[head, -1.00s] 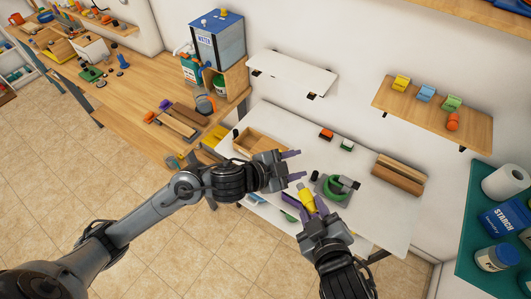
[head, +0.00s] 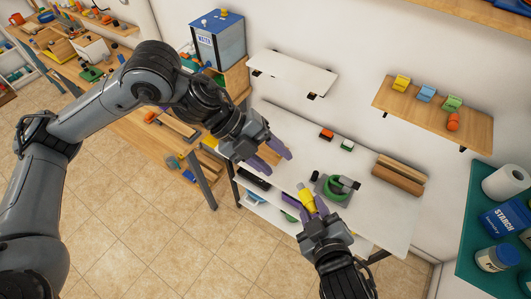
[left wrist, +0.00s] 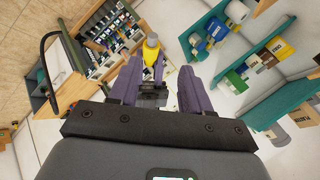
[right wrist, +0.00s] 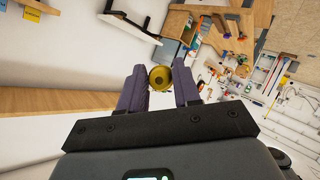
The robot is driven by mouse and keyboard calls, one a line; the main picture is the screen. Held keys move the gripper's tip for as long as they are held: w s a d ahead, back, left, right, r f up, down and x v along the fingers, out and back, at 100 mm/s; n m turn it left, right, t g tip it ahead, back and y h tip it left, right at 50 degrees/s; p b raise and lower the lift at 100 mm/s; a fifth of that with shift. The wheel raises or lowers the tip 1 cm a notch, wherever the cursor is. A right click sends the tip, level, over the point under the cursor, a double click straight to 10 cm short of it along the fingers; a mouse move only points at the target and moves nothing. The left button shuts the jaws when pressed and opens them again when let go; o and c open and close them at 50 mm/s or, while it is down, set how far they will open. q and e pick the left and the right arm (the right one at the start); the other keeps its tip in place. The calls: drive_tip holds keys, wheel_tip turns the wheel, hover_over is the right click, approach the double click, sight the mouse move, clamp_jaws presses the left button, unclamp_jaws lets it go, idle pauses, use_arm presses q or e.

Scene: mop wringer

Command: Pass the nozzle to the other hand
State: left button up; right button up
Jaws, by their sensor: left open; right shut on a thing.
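The nozzle (head: 306,199) is yellow with a grey tip. My right gripper (head: 308,208) is shut on it and holds it up, grey tip outward, in front of the white workbench. In the right wrist view the nozzle (right wrist: 161,78) shows end-on as a yellow round between the purple fingers. My left gripper (head: 274,157) is open and empty, up and left of the nozzle in the head view and apart from it. In the left wrist view the nozzle (left wrist: 153,56) appears between the lines of the open fingers (left wrist: 162,66); its lower end is partly hidden.
The white workbench (head: 385,211) carries a green-and-grey round device (head: 333,189) behind the nozzle and a brown wooden block (head: 399,174). A wall shelf (head: 434,112) holds coloured clips. A teal shelf (head: 466,230) stands at right. Open floor lies at lower left.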

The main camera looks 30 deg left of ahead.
sight(300, 184)
use_arm(q)
drive_tip(key=x, duration=1.1)
drive_tip(key=shift+s+a+f, duration=0.3)
drive_tip(key=shift+c, duration=0.5)
drive_tip(key=c, duration=0.7)
drive_tip(key=shift+c, duration=0.3)
use_arm(e)
drive_tip(key=o, duration=1.1)
drive_tip(key=shift+o, duration=0.2)
